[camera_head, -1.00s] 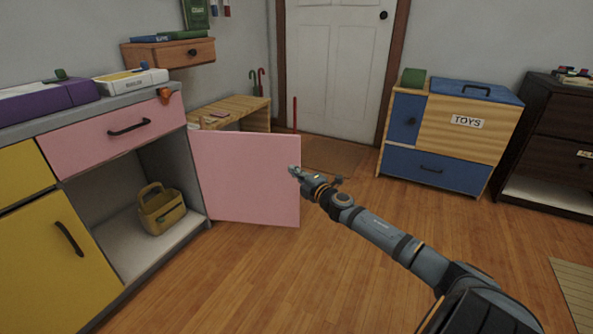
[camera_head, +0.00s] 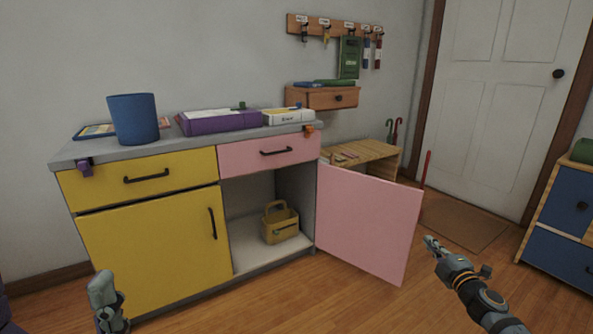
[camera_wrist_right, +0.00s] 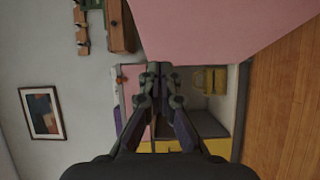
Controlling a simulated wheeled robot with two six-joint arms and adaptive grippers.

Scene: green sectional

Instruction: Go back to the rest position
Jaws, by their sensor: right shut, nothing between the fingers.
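My right gripper (camera_head: 432,244) is shut and empty, held above the floor just right of the open pink cabinet door (camera_head: 368,222). In the right wrist view its fingers (camera_wrist_right: 159,72) are together, with the pink door (camera_wrist_right: 210,25) beyond them. Part of my left arm (camera_head: 106,300) shows at the lower left of the head view; whether its gripper's fingers are open or shut is not visible. The cabinet behind the pink door holds a yellow caddy (camera_head: 280,224) on its floor.
The counter (camera_head: 185,143) bears a blue bin (camera_head: 134,119), a purple box (camera_head: 218,121) and a white box (camera_head: 289,116). A wooden bench (camera_head: 372,152) stands behind the door. A blue-and-wood toy cabinet (camera_head: 562,215) is at the right edge. The wooden floor (camera_head: 395,305) in front is clear.

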